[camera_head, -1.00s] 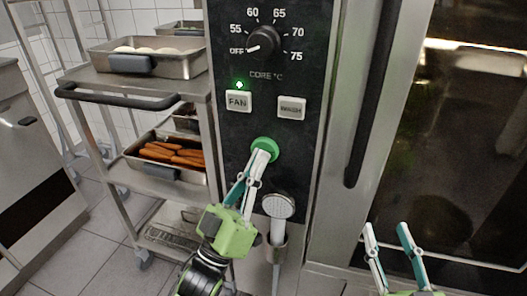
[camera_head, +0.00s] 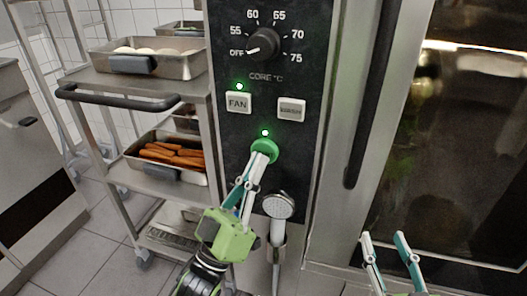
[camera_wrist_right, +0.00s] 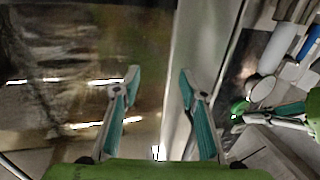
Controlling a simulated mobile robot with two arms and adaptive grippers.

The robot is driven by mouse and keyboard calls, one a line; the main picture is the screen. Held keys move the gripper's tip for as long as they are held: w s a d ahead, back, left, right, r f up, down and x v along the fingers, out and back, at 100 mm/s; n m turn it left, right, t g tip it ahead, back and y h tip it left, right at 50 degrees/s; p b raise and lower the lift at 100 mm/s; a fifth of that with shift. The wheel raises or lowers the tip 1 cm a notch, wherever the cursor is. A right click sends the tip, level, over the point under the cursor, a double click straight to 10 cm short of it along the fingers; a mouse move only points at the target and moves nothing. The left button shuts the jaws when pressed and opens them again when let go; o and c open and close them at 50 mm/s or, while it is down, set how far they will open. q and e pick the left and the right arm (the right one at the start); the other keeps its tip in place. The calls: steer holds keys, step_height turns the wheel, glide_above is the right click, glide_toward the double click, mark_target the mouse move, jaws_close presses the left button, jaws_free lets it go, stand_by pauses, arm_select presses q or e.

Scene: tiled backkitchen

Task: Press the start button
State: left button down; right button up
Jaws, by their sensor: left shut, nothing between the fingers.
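The round green start button (camera_head: 269,147) is low on the black control panel (camera_head: 289,172). A small green light (camera_head: 265,132) glows just above it. My left gripper (camera_head: 262,156) is shut and empty, with its fingertips against the button's front and covering part of it. The button also shows at the right in the right wrist view (camera_wrist_right: 238,107), beside my left gripper's fingers. My right gripper (camera_head: 386,238) is open and empty in front of the oven door, low at the right. Its spread fingers also show in the right wrist view (camera_wrist_right: 160,85).
The panel has a CORE °C dial (camera_head: 263,43), a lit FAN button (camera_head: 238,102) and a second button (camera_head: 291,109). A hand shower (camera_head: 278,205) hangs just below. A trolley (camera_head: 130,90) with food pans stands left. The oven door handle (camera_head: 368,100) is at the right.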

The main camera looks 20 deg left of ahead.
arm_select(q)
steer(key=shift+s, duration=0.25)
arm_select(e)
steer(key=shift+s+d+f+g, duration=0.15)
steer(key=shift+f+g, duration=0.15)
steer(key=shift+f, duration=0.4)
